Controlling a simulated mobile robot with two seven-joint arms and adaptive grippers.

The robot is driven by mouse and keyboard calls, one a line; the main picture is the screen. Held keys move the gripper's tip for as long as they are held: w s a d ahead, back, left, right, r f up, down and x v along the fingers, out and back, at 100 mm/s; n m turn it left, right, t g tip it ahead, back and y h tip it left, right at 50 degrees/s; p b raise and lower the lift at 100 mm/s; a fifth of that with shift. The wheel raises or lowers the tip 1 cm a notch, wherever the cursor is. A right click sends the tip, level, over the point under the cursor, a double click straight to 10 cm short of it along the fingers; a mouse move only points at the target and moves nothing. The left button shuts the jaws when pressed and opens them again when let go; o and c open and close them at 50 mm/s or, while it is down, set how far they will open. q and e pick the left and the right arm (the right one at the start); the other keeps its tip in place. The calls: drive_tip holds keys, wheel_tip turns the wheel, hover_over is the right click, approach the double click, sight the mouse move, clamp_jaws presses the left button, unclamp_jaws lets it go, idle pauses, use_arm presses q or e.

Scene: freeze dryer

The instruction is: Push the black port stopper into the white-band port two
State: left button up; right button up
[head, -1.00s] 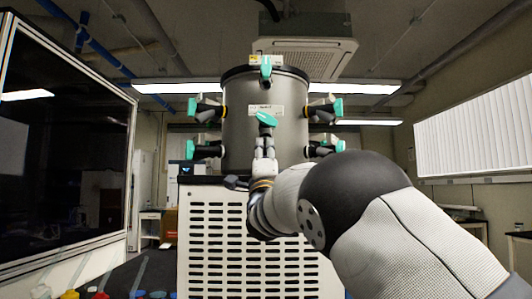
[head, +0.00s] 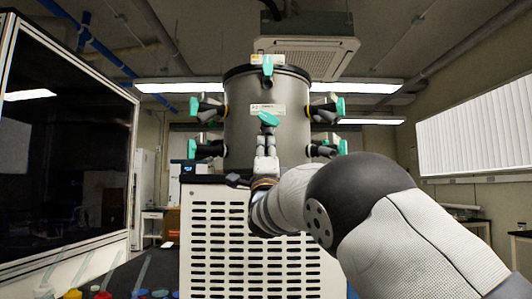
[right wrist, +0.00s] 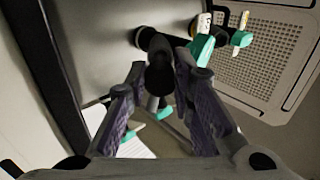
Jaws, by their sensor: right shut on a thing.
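A grey drum (head: 253,135) of the freeze dryer carries several black side ports with teal handles. My right gripper (head: 266,143) is raised in front of the drum, below the middle teal handle (head: 268,118). In the right wrist view my right gripper (right wrist: 160,68) is shut on the black port stopper (right wrist: 159,80), a dark cylinder between the purple-grey pads. Beyond it is a dark port (right wrist: 150,38) on the drum. I cannot tell whether stopper and port touch. A port with a white part (right wrist: 203,24) and teal handle is nearby. I cannot read which port is two. My left gripper is out of view.
The drum stands on a white slotted cabinet (head: 250,235). Upper left (head: 208,107) and upper right (head: 327,106) ports stick out sideways. A large dark-glass enclosure (head: 65,130) is at the left. Several coloured caps (head: 72,294) show at the bottom left.

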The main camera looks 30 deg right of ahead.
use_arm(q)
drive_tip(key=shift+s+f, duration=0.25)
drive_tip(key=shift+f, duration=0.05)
use_arm(e)
drive_tip(key=shift+w+d+r, duration=0.25)
drive_tip(key=shift+w+r, duration=0.1)
drive_tip(key=shift+w, duration=0.1)
use_arm(q)
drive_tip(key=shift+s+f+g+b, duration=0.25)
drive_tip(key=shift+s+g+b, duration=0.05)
drive_tip(key=shift+b, duration=0.1)
use_arm(e)
drive_tip(key=shift+w+d+r, duration=0.3)
drive_tip(key=shift+r, duration=0.35)
drive_tip(key=o, duration=1)
drive_tip(key=v, duration=1.2)
